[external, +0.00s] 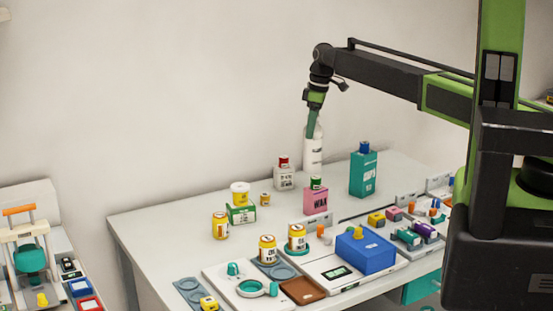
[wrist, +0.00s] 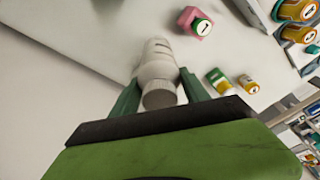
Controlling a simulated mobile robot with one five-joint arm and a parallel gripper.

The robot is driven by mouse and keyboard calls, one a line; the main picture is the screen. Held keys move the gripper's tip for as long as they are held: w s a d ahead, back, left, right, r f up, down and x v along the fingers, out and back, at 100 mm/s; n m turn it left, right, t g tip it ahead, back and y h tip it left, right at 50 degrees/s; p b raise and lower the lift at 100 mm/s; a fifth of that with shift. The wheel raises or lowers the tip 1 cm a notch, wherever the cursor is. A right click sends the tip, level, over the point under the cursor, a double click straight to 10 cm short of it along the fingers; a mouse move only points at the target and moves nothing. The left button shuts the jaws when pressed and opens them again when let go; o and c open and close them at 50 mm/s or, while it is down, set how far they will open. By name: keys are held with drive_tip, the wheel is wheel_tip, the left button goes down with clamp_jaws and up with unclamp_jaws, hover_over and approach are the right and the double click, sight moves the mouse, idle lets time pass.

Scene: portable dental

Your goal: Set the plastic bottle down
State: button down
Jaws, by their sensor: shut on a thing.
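The plastic bottle is a tall white bottle (external: 313,153) near the back edge of the table, against the wall in the external view. It looks upright. My gripper (external: 313,122) comes down on its top from above, with green fingers. In the wrist view the bottle (wrist: 158,75) lies between the two green fingers of my gripper (wrist: 159,92), which are shut on its upper part.
Close by stand a white box-like bottle with a red cap (external: 284,177), a pink bottle with a green cap (external: 316,199) and a teal bottle (external: 363,174). Yellow jars (external: 220,226) and a blue box (external: 365,252) are nearer the front. The table's back left (external: 150,220) is bare.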

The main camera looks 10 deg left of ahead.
drive_tip(key=s+a+n, duration=0.3)
drive_tip(key=s+a, duration=0.1)
drive_tip(key=s, duration=0.8)
drive_tip(key=s+a+r+n+g+p, duration=0.15)
drive_tip(key=s+a, duration=0.25)
drive_tip(key=s, duration=0.7)
drive_tip(key=s+a+n+t, duration=0.1)
drive_tip(key=s+a+n, duration=0.35)
drive_tip(key=s, duration=0.75)
drive_tip(key=s+a+f+b, duration=0.8)
drive_tip(key=f+b, duration=0.3)
drive_tip(key=shift+a+f+m+h+b, duration=0.15)
drive_tip(key=shift+f+m+h+b, duration=0.15)
drive_tip(key=shift+m, duration=0.1)
drive_tip(key=c, duration=0.6)
unclamp_jaws()
drive_tip(key=shift+g, duration=0.25)
drive_tip(key=shift+o, duration=0.2)
drive_tip(key=shift+r, duration=0.1)
wheel_tip(320, 180, up, 12)
drive_tip(key=w+d+p, duration=0.1)
drive_tip(key=p, duration=1.1)
drive_tip(key=shift+w+d, duration=0.15)
